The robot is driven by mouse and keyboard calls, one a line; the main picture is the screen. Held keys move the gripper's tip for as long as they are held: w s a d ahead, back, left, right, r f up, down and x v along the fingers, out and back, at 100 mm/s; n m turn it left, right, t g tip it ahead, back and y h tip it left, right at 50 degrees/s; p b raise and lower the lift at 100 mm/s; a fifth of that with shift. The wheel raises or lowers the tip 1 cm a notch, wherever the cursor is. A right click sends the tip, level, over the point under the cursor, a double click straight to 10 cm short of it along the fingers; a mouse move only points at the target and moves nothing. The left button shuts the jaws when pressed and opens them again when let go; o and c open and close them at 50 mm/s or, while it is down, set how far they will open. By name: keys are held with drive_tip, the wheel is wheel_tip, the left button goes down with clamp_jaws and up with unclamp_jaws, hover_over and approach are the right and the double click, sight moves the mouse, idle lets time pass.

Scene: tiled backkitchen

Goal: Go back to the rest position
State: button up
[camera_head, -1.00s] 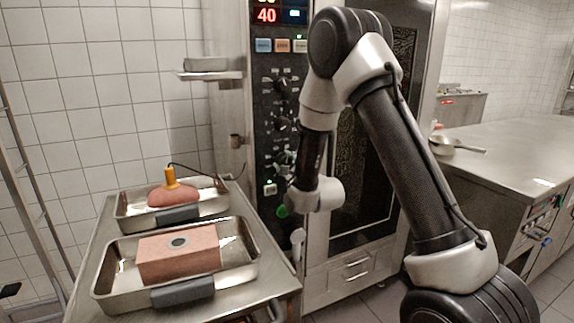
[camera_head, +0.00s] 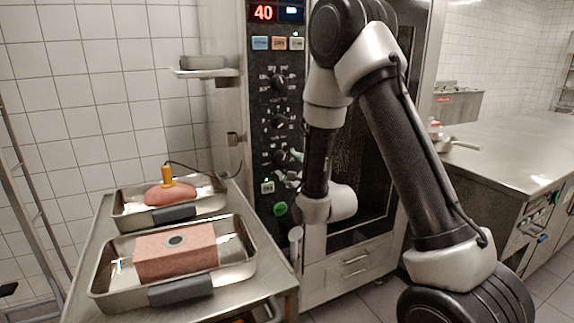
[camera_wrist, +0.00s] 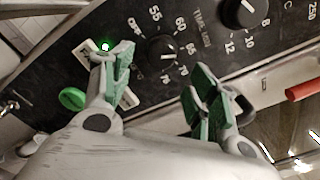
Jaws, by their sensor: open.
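My gripper (camera_wrist: 158,95) is open and empty in the wrist view, its green-padded fingers spread in front of the oven's dark control panel (camera_wrist: 100,40). A black knob (camera_wrist: 162,49) shows between and beyond the fingertips, and a lit switch with a green light is partly hidden behind the left finger. In the head view my arm stands before the oven, and the gripper (camera_head: 290,170) is mostly hidden by my wrist, close to the panel's lower knobs. Whether a finger touches the panel, I cannot tell.
A steel cart (camera_head: 88,262) at the left holds two trays, one with a pink block (camera_head: 175,258), one with a piece of meat (camera_head: 170,194) with an orange-handled probe. The oven door (camera_head: 362,190) is behind my arm. A steel counter (camera_head: 510,150) with a pan stands at right.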

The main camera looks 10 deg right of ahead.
drive_tip(key=shift+s+d, duration=0.15)
drive_tip(key=shift+s, duration=0.5)
